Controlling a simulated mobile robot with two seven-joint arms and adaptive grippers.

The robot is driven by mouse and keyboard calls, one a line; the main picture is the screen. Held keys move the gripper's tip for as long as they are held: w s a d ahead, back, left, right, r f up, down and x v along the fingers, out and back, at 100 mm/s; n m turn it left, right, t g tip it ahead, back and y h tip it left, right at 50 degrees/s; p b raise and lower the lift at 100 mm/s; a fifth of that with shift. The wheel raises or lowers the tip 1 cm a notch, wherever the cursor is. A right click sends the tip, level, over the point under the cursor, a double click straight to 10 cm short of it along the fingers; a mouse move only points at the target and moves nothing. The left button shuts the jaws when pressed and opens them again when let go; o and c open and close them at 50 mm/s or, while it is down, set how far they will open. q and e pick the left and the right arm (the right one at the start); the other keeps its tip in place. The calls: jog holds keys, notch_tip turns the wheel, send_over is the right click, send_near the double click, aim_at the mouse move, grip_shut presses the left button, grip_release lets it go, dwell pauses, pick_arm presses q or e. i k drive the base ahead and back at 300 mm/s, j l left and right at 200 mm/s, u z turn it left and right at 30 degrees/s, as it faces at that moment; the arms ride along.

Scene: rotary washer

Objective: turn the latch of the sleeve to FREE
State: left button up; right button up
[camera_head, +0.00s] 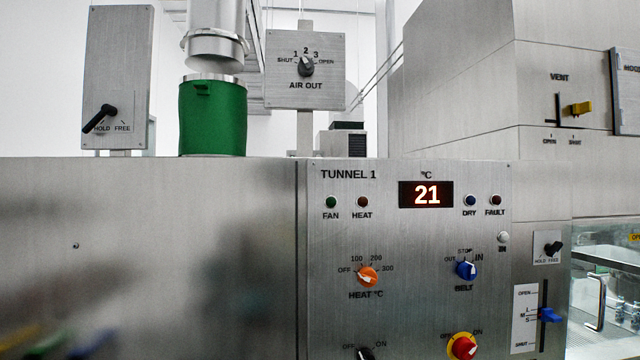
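A green sleeve (212,118) stands upright below a metal duct (216,45), with a gap between them. To its left, a grey plate (118,60) carries a black latch lever (99,118) above the words HOLD and FREE. The lever slants down to the left, its lower end on the HOLD side. A second, smaller black latch (552,248) marked HOLD and FREE sits on the machine front at right; its setting is hard to read. Neither of my grippers shows in the head view.
The steel TUNNEL 1 panel (330,230) fills the lower middle, with an orange heat knob (368,276), a blue belt knob (466,270) and a display reading 21. An AIR OUT dial (306,66) stands behind. A yellow vent handle (580,109) and blue slider (550,315) are at right.

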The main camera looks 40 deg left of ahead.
aim_at(105, 109)
jog(key=u, duration=2.4)
